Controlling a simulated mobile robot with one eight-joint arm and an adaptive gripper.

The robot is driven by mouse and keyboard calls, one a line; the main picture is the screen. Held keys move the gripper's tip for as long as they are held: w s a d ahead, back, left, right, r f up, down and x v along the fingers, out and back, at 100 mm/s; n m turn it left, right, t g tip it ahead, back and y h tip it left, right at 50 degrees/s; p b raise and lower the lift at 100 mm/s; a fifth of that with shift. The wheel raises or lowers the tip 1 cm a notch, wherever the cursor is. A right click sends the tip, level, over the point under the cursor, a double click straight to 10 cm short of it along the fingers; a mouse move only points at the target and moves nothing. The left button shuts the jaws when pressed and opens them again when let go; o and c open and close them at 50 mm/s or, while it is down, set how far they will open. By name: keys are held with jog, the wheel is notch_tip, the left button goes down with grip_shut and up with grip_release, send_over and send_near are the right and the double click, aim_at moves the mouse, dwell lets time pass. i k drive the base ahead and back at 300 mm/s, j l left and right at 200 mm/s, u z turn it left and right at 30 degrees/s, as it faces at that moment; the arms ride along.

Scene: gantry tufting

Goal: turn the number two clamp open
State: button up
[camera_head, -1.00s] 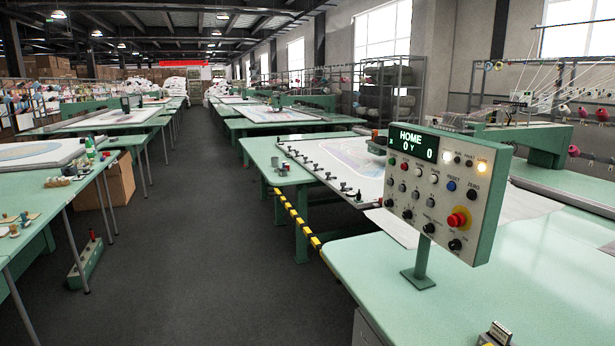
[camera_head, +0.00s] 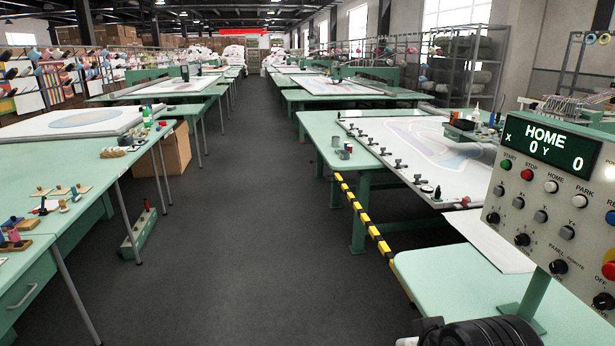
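A row of small dark clamps (camera_head: 397,163) runs along the near left edge of the white work sheet (camera_head: 415,130) on the green machine table (camera_head: 322,133). No number can be read on any clamp, so I cannot tell which is number two or whether it is open or shut. My gripper's fingers are not in view. A black ribbed part, perhaps of my arm, shows at the bottom edge, well short of the clamps.
The control panel (camera_head: 545,190) reads HOME, X 0, Y 0, at the right front. A yellow-black striped bar (camera_head: 362,217) edges the machine. Small cups (camera_head: 344,151) stand near the clamps. A clear dark aisle (camera_head: 250,230) runs between the machine and the left tables (camera_head: 90,190).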

aim_at(397, 161)
jog(key=i, duration=2.25)
